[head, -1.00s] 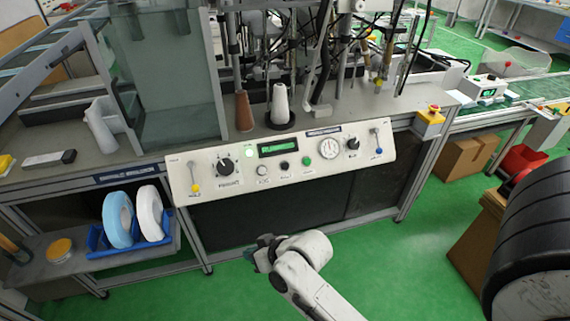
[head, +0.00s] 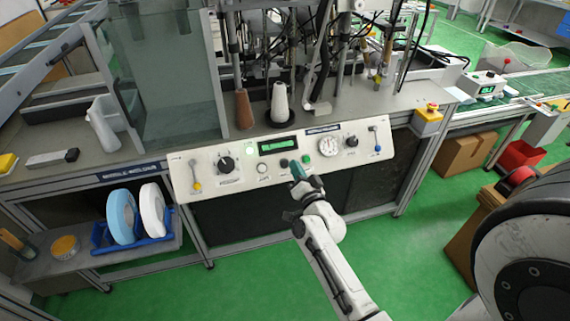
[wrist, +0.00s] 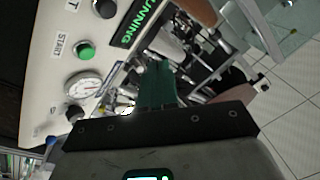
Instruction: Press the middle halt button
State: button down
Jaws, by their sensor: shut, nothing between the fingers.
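The white control panel (head: 235,185) is on the front of the machine bench. Its middle button, the dark one (head: 284,163), sits between a white button (head: 262,169) and a green button (head: 306,160). In the wrist view the dark button (wrist: 104,8) is at the top edge, beside a label ending in T. The green button (wrist: 85,50) is labelled START. My gripper (head: 296,170) is shut and empty, its teal fingers just in front of the panel, below and right of the dark button. Its fingers show in the wrist view (wrist: 157,85); I cannot tell contact.
The panel also carries a black knob (head: 226,163), a green display (head: 277,146) reading RUNNING, a dial gauge (head: 329,146) and toggle levers at both ends. A yellow box with a red button (head: 430,112) stands at right. Green floor is clear in front.

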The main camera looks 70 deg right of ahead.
aim_at(285, 163)
jog(key=shift+f, duration=0.1)
jog(key=w+d+f+b, duration=0.4)
jog(key=d+f+b, duration=0.1)
jog(key=b, duration=0.2)
jog(key=shift+w+f, duration=0.2)
jog(key=shift+w, duration=0.05)
jog(key=shift+d+f+b, duration=0.1)
jog(key=shift+b, duration=0.25)
dwell(1.7)
jog(key=shift+w+d+f, duration=0.15)
jog(key=shift+w+d, duration=0.05)
jog(key=shift+w+d+f+b, duration=0.2)
jog(key=shift+f+b, duration=0.05)
jog(key=shift+b, duration=0.4)
dwell(0.5)
jog(key=shift+a+r, duration=0.1)
jog(key=shift+s+a+r+p, duration=0.4)
jog(key=shift+p, duration=0.4)
